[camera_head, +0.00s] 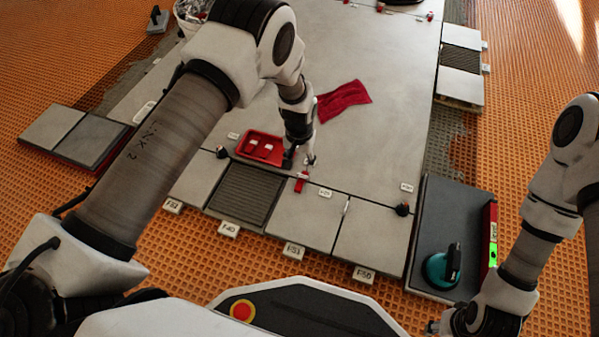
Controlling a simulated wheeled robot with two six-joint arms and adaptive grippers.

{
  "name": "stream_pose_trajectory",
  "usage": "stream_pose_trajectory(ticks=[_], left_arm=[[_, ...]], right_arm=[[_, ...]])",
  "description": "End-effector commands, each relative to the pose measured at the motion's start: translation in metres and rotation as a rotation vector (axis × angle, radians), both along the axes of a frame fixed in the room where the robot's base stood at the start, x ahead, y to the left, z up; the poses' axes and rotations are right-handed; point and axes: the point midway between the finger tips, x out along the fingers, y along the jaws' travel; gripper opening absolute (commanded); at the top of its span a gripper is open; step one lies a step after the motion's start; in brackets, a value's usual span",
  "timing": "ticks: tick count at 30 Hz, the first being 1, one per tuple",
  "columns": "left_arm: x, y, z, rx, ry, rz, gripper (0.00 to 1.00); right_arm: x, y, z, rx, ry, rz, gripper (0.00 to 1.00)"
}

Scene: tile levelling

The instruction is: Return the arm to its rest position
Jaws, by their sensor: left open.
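My left arm (165,150) reaches in from the left over the tiled floor. Its gripper (299,161) is open and points down, just right of a red tray (242,149) that holds small red and white pieces. A small red piece (302,182) stands at the tile joint just below the fingertips, apart from them as far as I can see. My right arm (528,255) is folded at the right edge. Its end (435,327) shows only in small part at the bottom, and its fingers cannot be made out.
A red cloth (343,101) lies on the large grey tile. A teal suction cup (440,268) and a red level (489,235) with a green window lie on a dark tile at the right. Stacked tiles (90,141) lie at the left. A bucket (190,14) stands at the top.

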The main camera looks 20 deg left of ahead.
Motion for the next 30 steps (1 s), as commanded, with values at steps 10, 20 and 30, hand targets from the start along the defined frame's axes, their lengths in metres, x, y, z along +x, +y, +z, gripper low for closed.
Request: stream_pose_trajectory(ticks=[10,20,30], left_arm=[[-0.001,0.000,0.011,0.000,0.001,0.000,0.51],[-0.119,0.040,0.038,0.006,0.216,0.069,0.51],[-0.328,0.074,0.084,0.008,0.240,0.096,0.51]], right_arm=[[0.000,0.000,0.000,0.000,0.000,0.000,0.40],[0.002,-0.001,0.081,-0.002,-0.007,-0.002,0.40],[-0.001,0.000,0.130,0.000,0.002,0.005,0.40]])
